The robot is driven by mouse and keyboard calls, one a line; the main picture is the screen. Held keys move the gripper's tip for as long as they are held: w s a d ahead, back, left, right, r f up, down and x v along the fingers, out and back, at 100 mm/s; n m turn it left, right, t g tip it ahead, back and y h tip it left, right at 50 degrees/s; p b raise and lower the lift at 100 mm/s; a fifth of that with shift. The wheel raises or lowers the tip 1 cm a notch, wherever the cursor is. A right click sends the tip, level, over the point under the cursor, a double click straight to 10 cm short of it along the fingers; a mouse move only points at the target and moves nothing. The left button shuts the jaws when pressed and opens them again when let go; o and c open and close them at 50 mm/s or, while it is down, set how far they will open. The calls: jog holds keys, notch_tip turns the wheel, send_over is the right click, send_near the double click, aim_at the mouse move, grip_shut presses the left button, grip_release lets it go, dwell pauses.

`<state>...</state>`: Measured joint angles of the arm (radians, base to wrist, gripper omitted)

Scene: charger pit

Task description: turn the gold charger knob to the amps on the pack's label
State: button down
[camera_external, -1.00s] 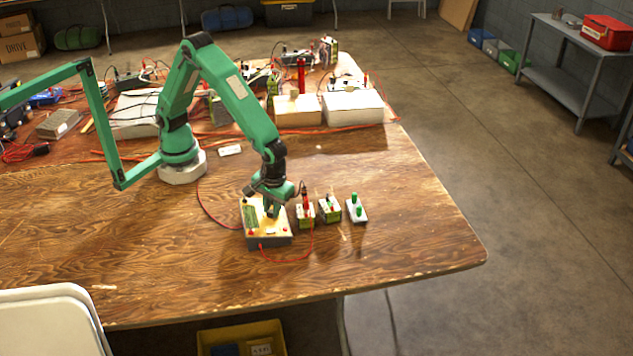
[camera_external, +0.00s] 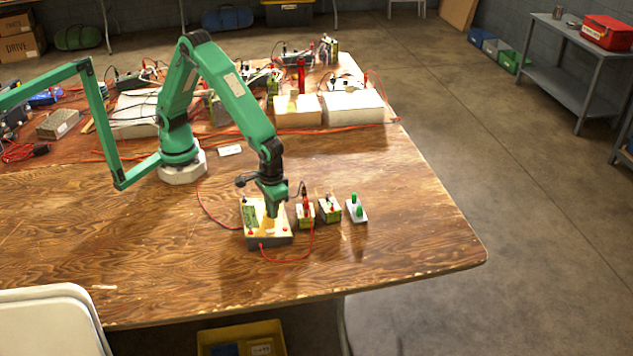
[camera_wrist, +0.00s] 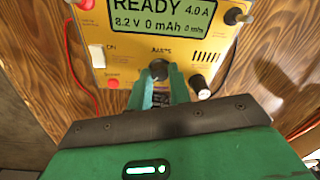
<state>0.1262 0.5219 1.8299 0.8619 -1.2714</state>
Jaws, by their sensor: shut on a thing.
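The gold charger (camera_external: 282,238) sits on the wooden table below my gripper (camera_external: 270,212). In the wrist view, the charger's face (camera_wrist: 125,60) is yellow, and its display (camera_wrist: 160,18) reads READY, 4.0 A, 8.2 V, 0 mAh. The dark round knob (camera_wrist: 159,69) is under a partly covered label. My gripper (camera_wrist: 160,78) is shut on this knob, with a green finger on each side. Two small battery packs (camera_external: 305,213) (camera_external: 330,209) stand right of the charger. Their label text is too small to read.
A white block with green posts (camera_external: 357,212) stands right of the packs. A red lead (camera_external: 290,259) loops in front of the charger. The table's front right is clear.

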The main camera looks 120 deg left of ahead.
jog(key=c, duration=1.3)
grip_release()
jog(key=shift+w+r, duration=0.15)
jog(key=shift+r, duration=1.8)
jog(key=shift+w+r, duration=0.1)
jog(key=shift+r, duration=1.85)
